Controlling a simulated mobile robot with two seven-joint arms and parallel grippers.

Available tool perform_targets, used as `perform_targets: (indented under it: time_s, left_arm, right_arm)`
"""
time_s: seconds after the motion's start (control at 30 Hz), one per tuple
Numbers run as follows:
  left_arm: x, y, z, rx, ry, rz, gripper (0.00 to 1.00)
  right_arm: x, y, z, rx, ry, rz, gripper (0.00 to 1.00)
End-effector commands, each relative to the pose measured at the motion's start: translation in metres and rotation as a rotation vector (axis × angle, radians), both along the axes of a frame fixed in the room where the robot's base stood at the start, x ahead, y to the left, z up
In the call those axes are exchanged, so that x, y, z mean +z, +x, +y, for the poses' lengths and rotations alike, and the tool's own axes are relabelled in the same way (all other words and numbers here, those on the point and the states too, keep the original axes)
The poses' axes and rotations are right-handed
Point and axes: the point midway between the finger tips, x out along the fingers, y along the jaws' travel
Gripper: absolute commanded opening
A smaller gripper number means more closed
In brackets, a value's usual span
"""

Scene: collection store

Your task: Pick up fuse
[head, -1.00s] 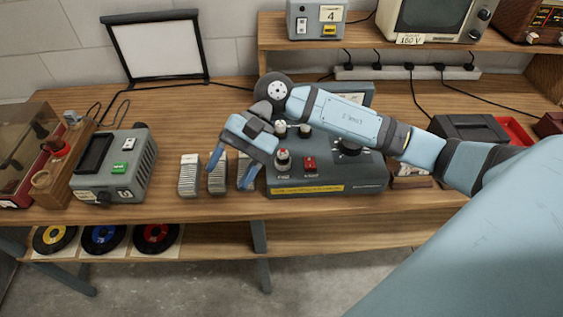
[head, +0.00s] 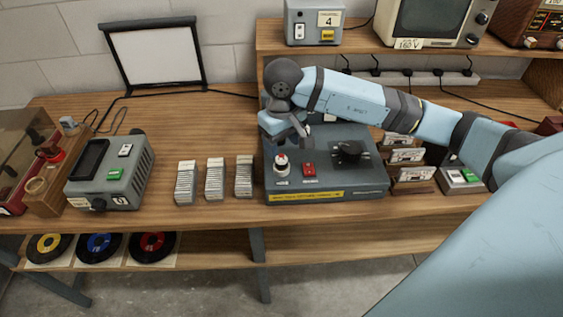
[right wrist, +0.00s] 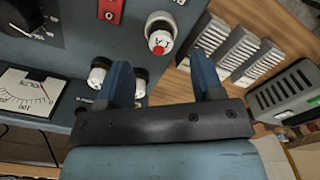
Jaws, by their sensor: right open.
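A grey device (head: 325,195) with a sloped control panel stands on the wooden bench. On its panel, a white round holder with a red-marked top (head: 281,165), which looks like the fuse, sits left of a red switch (head: 309,170). It also shows in the right wrist view (right wrist: 160,38), beyond the gap between the fingers. My right gripper (head: 298,130) is over the rear left of the panel, behind the fuse. Its two blue fingers (right wrist: 163,78) are apart, with nothing held between them. White posts (right wrist: 97,74) show near the left finger. My left gripper is not in view.
Several ribbed grey-white blocks (head: 214,179) stand left of the device. A grey box with a green button (head: 112,172) is further left. Card holders (head: 411,179) and a small switch box (head: 461,180) stand to the right. The bench behind the blocks is clear.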

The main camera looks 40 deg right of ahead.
Motion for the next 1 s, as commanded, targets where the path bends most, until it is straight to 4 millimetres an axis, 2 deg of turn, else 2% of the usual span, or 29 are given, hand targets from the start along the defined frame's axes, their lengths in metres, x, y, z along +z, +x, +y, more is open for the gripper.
perform_targets:
  time_s: [0.13, 0.4, 0.67, 0.7, 0.77, 0.9, 0.93, 1.0]
  left_arm:
    - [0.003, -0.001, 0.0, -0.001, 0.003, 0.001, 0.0]
    - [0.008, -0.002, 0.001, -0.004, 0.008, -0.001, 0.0]
    - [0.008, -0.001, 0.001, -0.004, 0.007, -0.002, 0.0]
    - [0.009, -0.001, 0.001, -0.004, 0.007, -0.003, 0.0]
    - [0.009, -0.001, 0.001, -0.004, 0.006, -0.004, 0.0]
    - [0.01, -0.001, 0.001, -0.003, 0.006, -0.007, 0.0]
    - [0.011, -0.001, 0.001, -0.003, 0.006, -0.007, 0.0]
    - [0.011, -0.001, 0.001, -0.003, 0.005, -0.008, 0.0]
  right_arm:
    - [-0.012, 0.001, 0.001, 0.0, 0.001, 0.004, 0.61]
    - [-0.049, 0.003, 0.001, 0.0, 0.002, 0.002, 0.61]
    - [-0.053, 0.004, 0.001, 0.0, 0.001, -0.001, 0.61]
    - [-0.053, 0.004, 0.001, 0.0, 0.001, -0.001, 0.59]
    - [-0.053, 0.004, 0.001, 0.0, 0.001, 0.0, 0.45]
    - [-0.053, 0.004, 0.0, 0.0, 0.001, 0.0, 0.13]
    - [-0.053, 0.004, 0.0, 0.0, 0.001, 0.0, 0.08]
    - [-0.053, 0.004, 0.0, 0.0, 0.001, 0.0, 0.07]
